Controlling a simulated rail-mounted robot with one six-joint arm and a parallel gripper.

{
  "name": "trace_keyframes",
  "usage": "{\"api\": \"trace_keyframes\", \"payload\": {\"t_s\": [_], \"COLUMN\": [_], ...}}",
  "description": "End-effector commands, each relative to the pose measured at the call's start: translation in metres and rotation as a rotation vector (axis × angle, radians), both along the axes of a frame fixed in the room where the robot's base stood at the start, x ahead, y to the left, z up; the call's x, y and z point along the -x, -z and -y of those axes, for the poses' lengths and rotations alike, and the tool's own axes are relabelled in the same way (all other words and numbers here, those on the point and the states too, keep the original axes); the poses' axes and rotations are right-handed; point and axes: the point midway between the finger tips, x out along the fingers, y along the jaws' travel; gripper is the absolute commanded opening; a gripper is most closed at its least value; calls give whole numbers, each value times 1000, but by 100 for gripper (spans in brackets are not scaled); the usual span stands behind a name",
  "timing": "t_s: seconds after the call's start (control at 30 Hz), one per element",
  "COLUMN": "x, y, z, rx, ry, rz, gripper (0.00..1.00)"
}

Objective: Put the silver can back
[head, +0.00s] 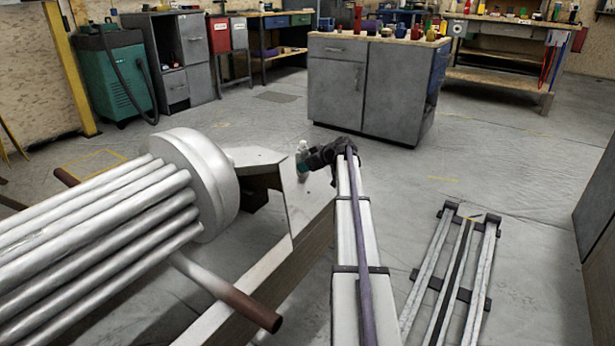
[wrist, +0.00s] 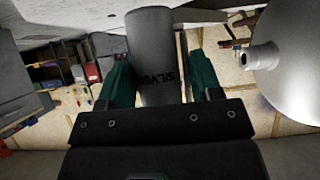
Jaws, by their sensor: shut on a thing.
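The silver can (wrist: 155,45) is a grey cylinder with dark "SILVER" lettering, and fills the middle of the wrist view. My gripper (wrist: 162,78) has its two teal fingers on either side of it and is shut on it. In the head view my gripper (head: 304,160) is at the end of my arm, above a pale plate beside the pipe bundle.
A large silver drum with pipes (head: 205,185) lies at left. A grey cabinet bench (head: 340,85) with several coloured cans stands behind my gripper. A metal rail frame (head: 435,265) lies on the floor at right. The floor (head: 240,115) between is mostly clear.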

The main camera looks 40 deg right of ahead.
Motion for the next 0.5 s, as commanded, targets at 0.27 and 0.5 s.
{"api": "trace_keyframes", "payload": {"t_s": [0.27, 0.5], "x": [0, 0], "y": [16, 16], "z": [0, 0], "rx": [0, 0], "ry": [0, 0], "rz": [0, 0], "gripper": [50, 82]}}
